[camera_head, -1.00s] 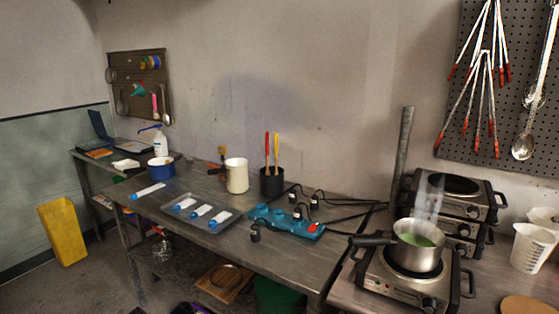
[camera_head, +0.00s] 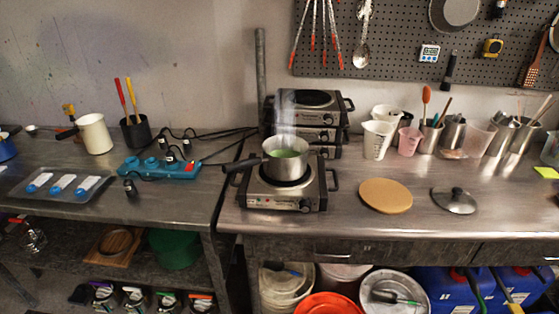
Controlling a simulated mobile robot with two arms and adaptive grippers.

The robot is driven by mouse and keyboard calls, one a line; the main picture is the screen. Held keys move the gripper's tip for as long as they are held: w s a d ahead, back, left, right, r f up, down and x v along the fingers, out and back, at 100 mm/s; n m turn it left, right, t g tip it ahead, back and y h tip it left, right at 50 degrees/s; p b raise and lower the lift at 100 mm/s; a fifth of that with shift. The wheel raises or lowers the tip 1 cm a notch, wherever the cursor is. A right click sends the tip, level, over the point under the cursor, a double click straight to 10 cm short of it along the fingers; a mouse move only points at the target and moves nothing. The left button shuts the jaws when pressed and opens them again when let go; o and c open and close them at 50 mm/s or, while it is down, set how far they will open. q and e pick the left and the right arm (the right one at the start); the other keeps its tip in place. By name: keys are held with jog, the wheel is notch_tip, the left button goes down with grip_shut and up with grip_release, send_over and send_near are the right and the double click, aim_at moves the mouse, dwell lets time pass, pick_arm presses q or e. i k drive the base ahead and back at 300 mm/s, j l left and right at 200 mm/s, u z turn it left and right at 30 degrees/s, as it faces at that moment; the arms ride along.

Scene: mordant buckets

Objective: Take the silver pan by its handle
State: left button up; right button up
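The silver pan (camera_head: 287,166) sits on a steel hot plate (camera_head: 285,192) near the left end of the right-hand metal table. It holds green liquid, and steam rises from it. Its dark handle (camera_head: 242,163) points left, out over the hot plate's left edge. Neither of my grippers shows in the head view.
Stacked hot plates (camera_head: 308,118) stand behind the pan. A cork round (camera_head: 385,196) and a glass lid (camera_head: 454,200) lie to the right. A blue power strip (camera_head: 158,167) with black cables lies to the left. A vertical metal post (camera_head: 261,80) rises behind the tables.

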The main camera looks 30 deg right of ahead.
aim_at(278, 165)
jog(key=z, duration=0.4)
jog(key=i+j+z, duration=0.15)
jog(key=j+z, duration=0.25)
jog(key=i+j+z, duration=0.15)
jog(key=z, duration=0.25)
jog(key=j+z, duration=0.85)
